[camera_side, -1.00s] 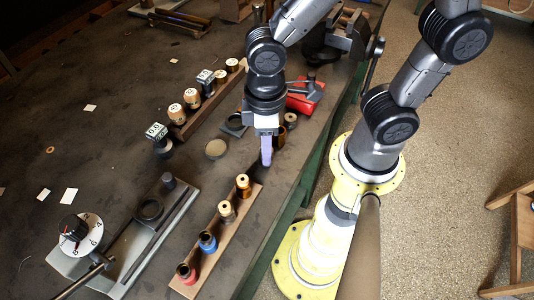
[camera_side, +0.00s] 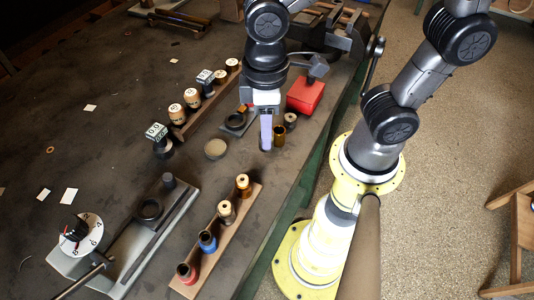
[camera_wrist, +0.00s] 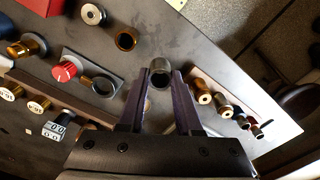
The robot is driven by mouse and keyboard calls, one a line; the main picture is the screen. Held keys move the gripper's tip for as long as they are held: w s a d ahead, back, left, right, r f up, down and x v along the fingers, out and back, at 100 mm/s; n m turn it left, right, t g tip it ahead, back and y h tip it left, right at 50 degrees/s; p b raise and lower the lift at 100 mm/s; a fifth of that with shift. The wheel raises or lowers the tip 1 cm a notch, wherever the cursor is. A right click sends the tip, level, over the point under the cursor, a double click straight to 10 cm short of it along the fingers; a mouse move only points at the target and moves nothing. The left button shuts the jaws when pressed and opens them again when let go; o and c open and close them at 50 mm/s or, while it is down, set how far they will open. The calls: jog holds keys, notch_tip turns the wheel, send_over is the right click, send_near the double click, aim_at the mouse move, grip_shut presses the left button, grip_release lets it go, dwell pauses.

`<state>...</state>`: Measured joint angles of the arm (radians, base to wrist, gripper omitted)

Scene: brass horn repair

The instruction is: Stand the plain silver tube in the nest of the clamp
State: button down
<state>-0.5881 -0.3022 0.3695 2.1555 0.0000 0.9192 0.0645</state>
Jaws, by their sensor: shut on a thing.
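My gripper (camera_wrist: 160,92) is shut on a plain silver tube (camera_wrist: 160,75), whose round open end shows between the fingertips in the wrist view. In the side view my gripper (camera_side: 265,146) hangs above the bench near its right edge, and the tube cannot be made out there. A small plate with a dark ring (camera_wrist: 105,84) and a red knob (camera_wrist: 66,70) lies to the left of the tube in the wrist view. A larger grey plate (camera_side: 115,262) with a black ring (camera_side: 149,208) lies at front left in the side view. I cannot tell which one is the clamp.
A brass sleeve (camera_side: 279,136) and a steel ring-topped piece (camera_side: 290,120) stand close right of my gripper. A wooden rack (camera_side: 217,244) holds several coloured-end tubes in front. A red box (camera_side: 306,95) and a vise lie behind.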

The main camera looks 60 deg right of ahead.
jog(key=shift+r, duration=1.35)
jog(key=shift+w+a+r+n, duration=0.1)
jog(key=shift+w+r+n, duration=0.05)
jog(key=shift+n, duration=0.25)
jog(key=w+d, duration=0.6)
jog(key=w, duration=0.4)
jog(key=shift+w+m, duration=0.35)
jog(key=shift+m, duration=0.05)
jog(key=shift+d, duration=0.1)
jog(key=shift+f, duration=2.4)
jog(key=shift+f, duration=1.3)
